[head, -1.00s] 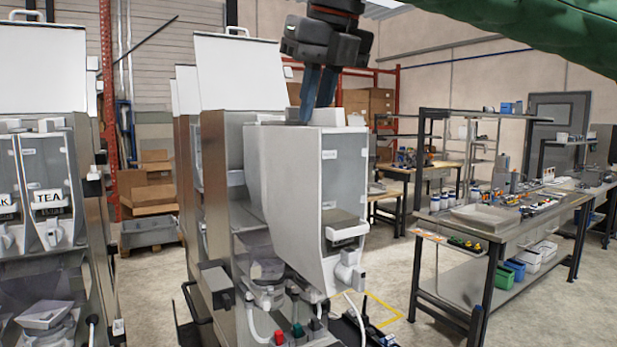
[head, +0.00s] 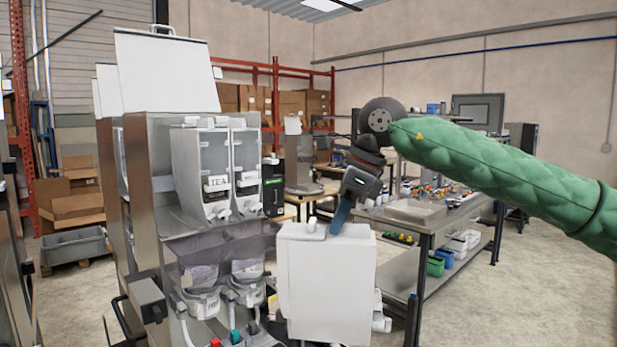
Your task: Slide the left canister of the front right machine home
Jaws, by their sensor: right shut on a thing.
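The front right machine (head: 160,235) stands left of centre with its lid raised and its front open. Two pale canisters sit side by side in it: the left canister (head: 216,185), labelled TEA, and the right one (head: 246,165). I cannot tell how far in the TEA canister sits. My right gripper (head: 341,217) is shut on the top of another white canister (head: 326,285), held upright in front and to the right of the machine. Its plain broad side faces me and its spout (head: 381,322) points right. My left gripper is not in view.
A dark panel with a green display (head: 273,187) stands beside the canisters. A workbench (head: 425,235) with bins is behind on the right. Open floor lies at the far right.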

